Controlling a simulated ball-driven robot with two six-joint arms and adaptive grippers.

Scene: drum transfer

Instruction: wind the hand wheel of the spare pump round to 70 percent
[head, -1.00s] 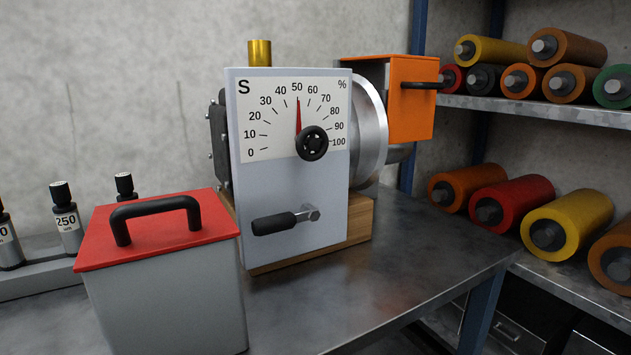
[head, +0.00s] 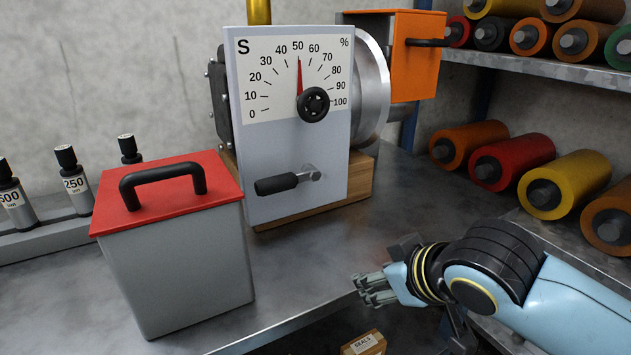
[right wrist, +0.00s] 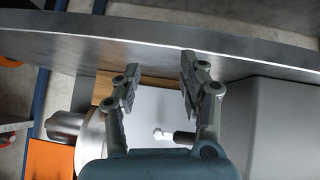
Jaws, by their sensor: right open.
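The spare pump (head: 245,160) stands upright on a wooden base, its grey front panel marked S. The dial's red needle (head: 299,78) points at about 50 percent. The black hand wheel (head: 314,104) sits at the needle's lower end, on the right of the panel, with nothing touching it. My right gripper (head: 372,288) is open and empty, low at the table's front edge, below and right of the hand wheel. In the right wrist view its two fingers (right wrist: 157,80) are apart, with the pump's panel (right wrist: 152,108) beyond them. My left gripper is not in view.
A crank with a black handle (head: 276,184) juts from the lower panel. A grey box with a red lid (head: 215,180) stands front left of the pump. An orange box (head: 415,65) is behind right. Shelves of rollers (head: 512,160) stand at right. The table right of the pump is clear.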

